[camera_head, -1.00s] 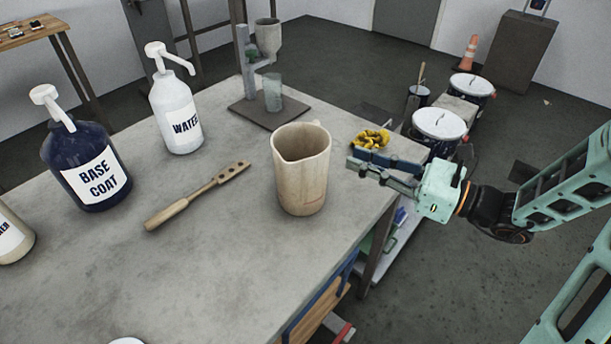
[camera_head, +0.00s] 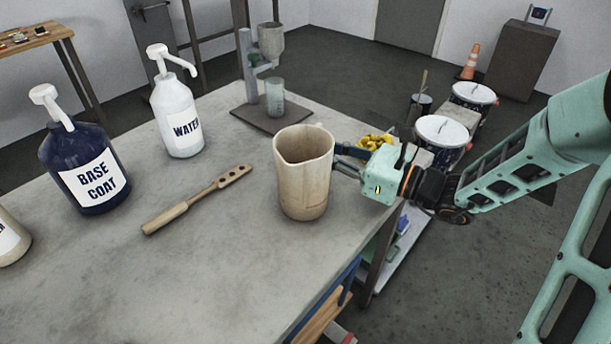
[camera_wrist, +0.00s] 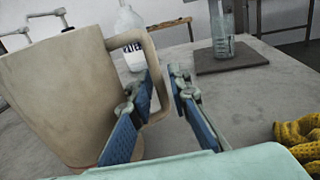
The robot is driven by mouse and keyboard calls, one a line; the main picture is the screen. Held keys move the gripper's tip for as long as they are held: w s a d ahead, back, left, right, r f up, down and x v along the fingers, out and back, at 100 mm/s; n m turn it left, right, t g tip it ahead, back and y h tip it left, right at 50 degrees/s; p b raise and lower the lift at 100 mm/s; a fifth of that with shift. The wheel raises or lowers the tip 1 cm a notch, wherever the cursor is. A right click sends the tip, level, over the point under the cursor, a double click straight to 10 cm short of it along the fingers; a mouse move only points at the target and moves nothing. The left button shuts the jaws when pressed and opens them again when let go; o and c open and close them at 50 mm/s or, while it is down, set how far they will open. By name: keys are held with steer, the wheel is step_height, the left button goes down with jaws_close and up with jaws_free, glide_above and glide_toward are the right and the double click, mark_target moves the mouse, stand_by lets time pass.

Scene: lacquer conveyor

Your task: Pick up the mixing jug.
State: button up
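The mixing jug (camera_head: 303,175) is a tan, worn jug standing upright near the right edge of the grey table (camera_head: 215,265). In the wrist view the jug (camera_wrist: 58,95) fills the left side, and its handle (camera_wrist: 152,58) reaches out to the right. My gripper (camera_wrist: 162,78) is open, with its two blue fingers apart. The handle's outer bar appears to lie between the fingers, with one finger on the jug side. I cannot tell whether either finger touches it. In the head view my gripper (camera_head: 346,160) is right of the jug, its fingertips partly hidden behind it.
Yellow gloves (camera_head: 376,142) lie just behind my gripper. A wooden paddle (camera_head: 195,200), a base coat bottle (camera_head: 85,165) and a water bottle (camera_head: 177,115) stand or lie left of the jug. A stand with a glass beaker (camera_head: 275,98) is behind it.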

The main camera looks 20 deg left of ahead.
jaws_close()
steer(key=shift+r, duration=0.2)
stand_by(0.4)
